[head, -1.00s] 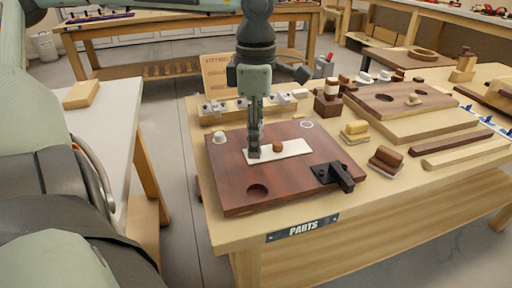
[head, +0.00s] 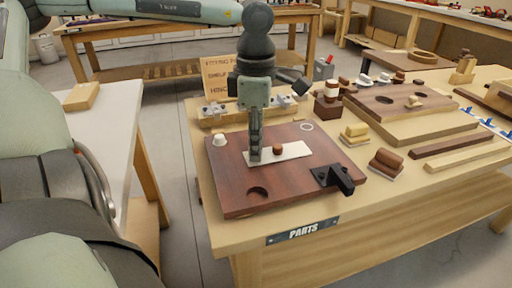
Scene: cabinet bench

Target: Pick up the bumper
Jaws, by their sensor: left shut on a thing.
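My left gripper (head: 255,160) points straight down over the reddish-brown board (head: 230,190) on the bench. It is shut at the left end of a white strip (head: 293,151) lying on that board. The bumper between the fingertips is hidden by the fingers, so I cannot make out its shape. A small brown knob (head: 278,149) stands on the strip just right of the fingers, apart from them. My right gripper is not in view.
The board also carries a white cap (head: 219,140), a pale ring (head: 307,127) and a black latch (head: 334,178). A metal-fitted wooden rail (head: 213,119) and a cardboard sign (head: 216,78) stand behind. Yellow (head: 355,132) and brown (head: 386,161) blocks lie at the right.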

